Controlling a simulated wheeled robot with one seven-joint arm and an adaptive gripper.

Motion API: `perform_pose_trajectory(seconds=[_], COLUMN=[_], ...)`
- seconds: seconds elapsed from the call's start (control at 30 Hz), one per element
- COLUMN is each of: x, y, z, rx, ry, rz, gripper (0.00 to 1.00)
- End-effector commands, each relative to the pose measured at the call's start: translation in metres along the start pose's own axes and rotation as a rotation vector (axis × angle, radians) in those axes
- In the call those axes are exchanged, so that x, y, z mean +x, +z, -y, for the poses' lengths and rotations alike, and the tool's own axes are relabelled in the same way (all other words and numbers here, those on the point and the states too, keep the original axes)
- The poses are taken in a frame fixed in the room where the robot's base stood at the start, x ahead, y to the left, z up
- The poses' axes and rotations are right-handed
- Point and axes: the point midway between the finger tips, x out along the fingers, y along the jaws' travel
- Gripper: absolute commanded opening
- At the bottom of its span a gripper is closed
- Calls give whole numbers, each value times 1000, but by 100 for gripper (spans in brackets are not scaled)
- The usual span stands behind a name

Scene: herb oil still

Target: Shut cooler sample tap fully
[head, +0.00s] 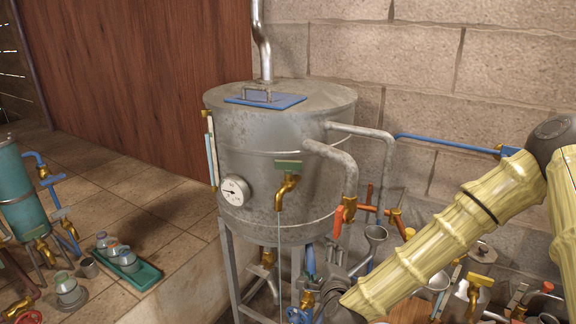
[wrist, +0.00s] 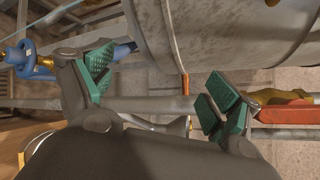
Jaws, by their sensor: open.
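A brass tap with a green handle plate (head: 287,180) sits on the front of the large grey metal tank (head: 265,140), and a thin pale line runs down from its spout. Which tap is the cooler sample tap, I cannot tell. My gripper (head: 328,296) is low beside the tank's right legs, mostly hidden by its own arm. In the wrist view my gripper (wrist: 158,88) is open, its green-padded fingers apart, with a grey pipe behind the gap. A blue valve with brass parts (wrist: 30,62) is left of it; an orange handle (wrist: 285,112) with brass above is right.
An orange handle (head: 338,222) hangs at the tank's side pipe. Brass and blue valves (head: 304,300) crowd the space by my gripper. A teal cylinder (head: 20,190) and a green tray with jars (head: 148,276) are at left. More taps and funnels (head: 470,290) stand at lower right.

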Motion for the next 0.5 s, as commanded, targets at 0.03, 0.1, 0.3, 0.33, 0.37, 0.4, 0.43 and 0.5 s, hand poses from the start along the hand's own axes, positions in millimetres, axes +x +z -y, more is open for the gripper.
perform_pose_trajectory(seconds=[0.03, 0.1, 0.3, 0.33, 0.37, 0.4, 0.43, 0.5], x=[-2, -6, -17, -19, -22, -26, -28, -34], y=[23, 51, 125, 135, 145, 156, 163, 177], z=[4, 8, 63, 73, 83, 95, 103, 119], rx=[69, 176, 571, 633, 694, 769, 821, 922], ry=[-12, -34, -164, -187, -208, -233, -250, -284], rz=[7, 13, 47, 55, 63, 74, 82, 98], gripper=[89, 89, 89, 89, 89, 89, 89, 89])
